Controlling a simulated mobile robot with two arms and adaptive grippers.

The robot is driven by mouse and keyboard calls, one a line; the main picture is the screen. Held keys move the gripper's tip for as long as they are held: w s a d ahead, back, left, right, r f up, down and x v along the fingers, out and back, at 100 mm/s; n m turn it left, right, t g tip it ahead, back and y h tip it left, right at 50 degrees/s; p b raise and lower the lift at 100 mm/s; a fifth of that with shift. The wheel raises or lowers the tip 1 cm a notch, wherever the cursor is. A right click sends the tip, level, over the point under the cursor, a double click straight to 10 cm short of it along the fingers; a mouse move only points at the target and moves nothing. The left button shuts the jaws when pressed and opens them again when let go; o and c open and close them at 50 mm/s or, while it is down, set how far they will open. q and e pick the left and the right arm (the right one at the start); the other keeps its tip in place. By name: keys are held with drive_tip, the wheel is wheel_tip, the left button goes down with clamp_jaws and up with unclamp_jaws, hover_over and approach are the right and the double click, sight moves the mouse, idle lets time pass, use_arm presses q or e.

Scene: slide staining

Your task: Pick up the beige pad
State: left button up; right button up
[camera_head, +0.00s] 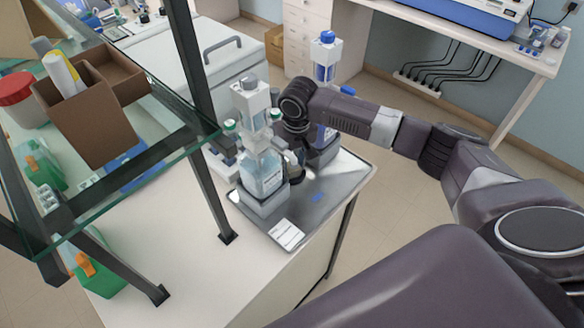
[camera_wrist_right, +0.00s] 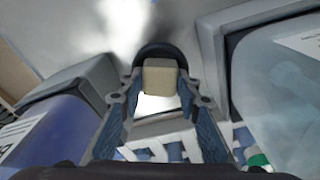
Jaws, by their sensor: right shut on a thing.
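The beige pad (camera_wrist_right: 160,77) is a small block that shows between the fingertips of my right gripper (camera_wrist_right: 160,88) in the wrist view. The fingers are shut on it, one on each side. A dark rounded piece shows just behind the pad. In the head view my right gripper (camera_head: 294,160) points down between the two bottle stations at the back of the metal tray (camera_head: 325,190); the pad cannot be made out there. My left gripper is not in view.
A clear bottle (camera_head: 262,174) in a dispenser stand is close on the left of my right gripper, and a blue bottle (camera_head: 325,70) station is behind it. A white label card (camera_head: 286,235) lies at the tray's front. A glass shelf (camera_head: 130,150) rises on the left.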

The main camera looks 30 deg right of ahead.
drive_tip(key=shift+r, duration=0.15)
wheel_tip(320, 180, up, 20)
drive_tip(key=b, duration=0.3)
